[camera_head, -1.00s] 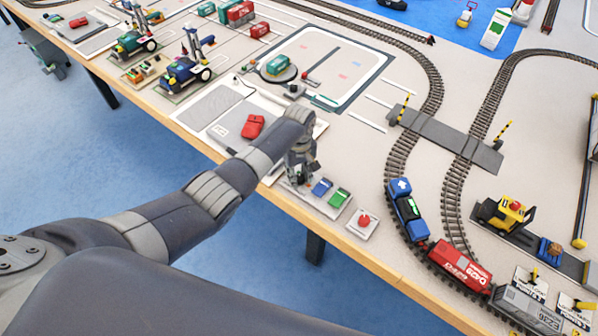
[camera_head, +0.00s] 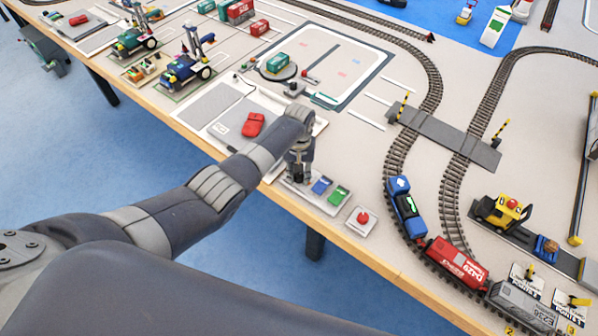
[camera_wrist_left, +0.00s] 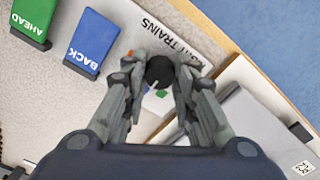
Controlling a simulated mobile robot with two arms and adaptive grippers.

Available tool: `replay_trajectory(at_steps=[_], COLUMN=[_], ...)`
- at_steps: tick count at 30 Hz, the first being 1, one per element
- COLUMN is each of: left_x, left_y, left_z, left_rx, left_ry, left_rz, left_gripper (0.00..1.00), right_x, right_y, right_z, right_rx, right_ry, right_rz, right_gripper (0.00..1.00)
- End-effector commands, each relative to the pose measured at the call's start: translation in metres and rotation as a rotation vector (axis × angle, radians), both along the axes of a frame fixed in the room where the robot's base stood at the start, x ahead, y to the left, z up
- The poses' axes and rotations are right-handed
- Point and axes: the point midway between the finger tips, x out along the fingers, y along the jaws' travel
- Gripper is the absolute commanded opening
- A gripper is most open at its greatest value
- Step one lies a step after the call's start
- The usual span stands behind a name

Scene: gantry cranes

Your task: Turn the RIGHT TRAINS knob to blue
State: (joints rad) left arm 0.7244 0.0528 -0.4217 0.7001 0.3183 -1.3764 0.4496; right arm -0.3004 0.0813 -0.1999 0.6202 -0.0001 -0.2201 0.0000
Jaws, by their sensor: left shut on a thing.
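The RIGHT TRAINS knob (camera_wrist_left: 160,70) is black and round with a white pointer line. It sits on a pale panel whose label partly reads "T TRAINS" in the left wrist view. My left gripper (camera_wrist_left: 161,68) is shut on the knob, one finger on each side. A green mark and a blue mark show beside the knob, close to the pointer's end; I cannot tell exactly which one it points to. In the head view my left gripper (camera_head: 300,174) points down at the panel (camera_head: 328,207) near the table edge; the knob is hidden there. My right gripper is not in view.
A blue BACK lever (camera_wrist_left: 91,43) and a green AHEAD lever (camera_wrist_left: 34,18) stand beside the knob. A red button (camera_head: 363,217) is further right. A flat tray with a red object (camera_head: 253,124) lies left of the gripper. Trains (camera_head: 457,262) stand on track at right.

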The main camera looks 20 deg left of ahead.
Motion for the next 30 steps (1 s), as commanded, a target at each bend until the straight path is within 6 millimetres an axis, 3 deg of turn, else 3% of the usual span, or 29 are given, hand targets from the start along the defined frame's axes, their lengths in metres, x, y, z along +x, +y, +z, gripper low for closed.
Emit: replay_trajectory(at_steps=[10, 11, 13, 14, 25, 30], left_x=[-0.002, -0.002, -0.002, -0.002, 0.0, 0.001], left_y=[-0.001, -0.001, -0.001, -0.001, 0.0, 0.0], left_z=[-0.001, -0.001, -0.001, -0.001, 0.001, 0.015], left_rx=[-0.002, -0.002, -0.002, -0.002, 0.0, -0.002], left_ry=[0.005, 0.005, 0.005, 0.004, 0.001, -0.001], left_rz=[-0.003, -0.002, -0.002, -0.002, -0.002, -0.002], left_gripper=[0.02, 0.28, 0.44, 0.47, 0.47, 0.47], right_x=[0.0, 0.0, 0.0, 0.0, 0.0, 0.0], right_y=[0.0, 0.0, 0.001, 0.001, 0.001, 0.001], right_z=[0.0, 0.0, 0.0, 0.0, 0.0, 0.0], right_rx=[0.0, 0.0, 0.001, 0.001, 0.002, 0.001], right_ry=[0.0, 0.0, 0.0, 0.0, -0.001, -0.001], right_rz=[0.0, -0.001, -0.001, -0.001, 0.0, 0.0], right_gripper=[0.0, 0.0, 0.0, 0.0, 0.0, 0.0])
